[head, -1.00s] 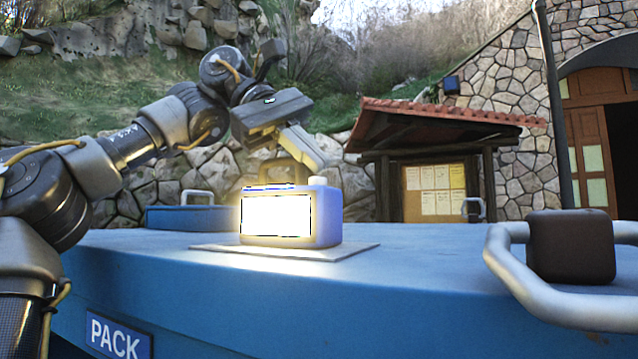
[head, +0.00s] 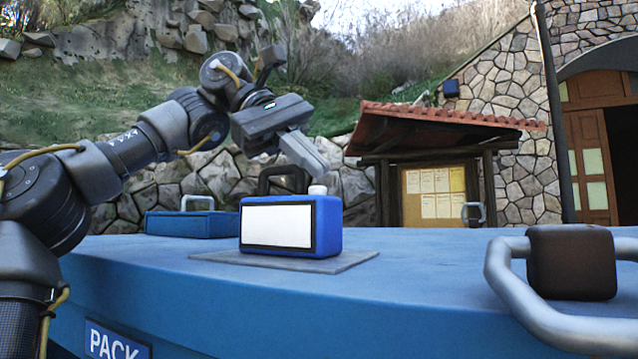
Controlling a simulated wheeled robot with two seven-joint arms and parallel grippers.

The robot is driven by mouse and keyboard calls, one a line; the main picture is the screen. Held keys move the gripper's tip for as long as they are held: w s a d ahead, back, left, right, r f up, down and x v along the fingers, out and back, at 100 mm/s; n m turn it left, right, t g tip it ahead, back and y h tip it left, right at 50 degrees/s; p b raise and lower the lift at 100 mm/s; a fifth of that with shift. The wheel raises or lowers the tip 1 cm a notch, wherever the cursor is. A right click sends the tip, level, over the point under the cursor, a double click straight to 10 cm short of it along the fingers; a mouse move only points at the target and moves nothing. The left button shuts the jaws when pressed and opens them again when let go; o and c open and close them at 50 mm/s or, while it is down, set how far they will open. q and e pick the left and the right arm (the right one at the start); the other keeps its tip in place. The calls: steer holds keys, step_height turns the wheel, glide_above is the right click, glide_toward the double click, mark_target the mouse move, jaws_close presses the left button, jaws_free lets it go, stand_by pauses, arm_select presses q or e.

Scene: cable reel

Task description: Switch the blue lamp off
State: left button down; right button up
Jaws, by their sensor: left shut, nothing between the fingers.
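The blue lamp (head: 330,227) stands upright on a thin grey mat (head: 350,262) on the blue surface. Its white front panel (head: 277,226) is unlit. It has a dark carry handle on top and a white button (head: 317,190) at its top right. My left gripper (head: 318,172) is shut and empty, with its fingertips just above the white button. I cannot tell whether they touch it. My right gripper is not in view.
A blue surface (head: 440,262) bears the lamp. A metal handle bar (head: 540,305) with a dark brown block (head: 572,262) is at the right. A blue box (head: 185,225) with a handle stands behind the lamp at the left. A PACK label (head: 117,343) is on the front.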

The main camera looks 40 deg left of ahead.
mark_target(310, 187)
arm_select(q)
steer(key=shift+r, duration=0.4)
step_height(310, 187, up, 2)
steer(key=shift+r+p, duration=0.15)
steer(key=shift+p, duration=1.05)
steer(key=shift+r, duration=0.25)
step_height(310, 187, up, 3)
steer(key=shift+r, duration=0.1)
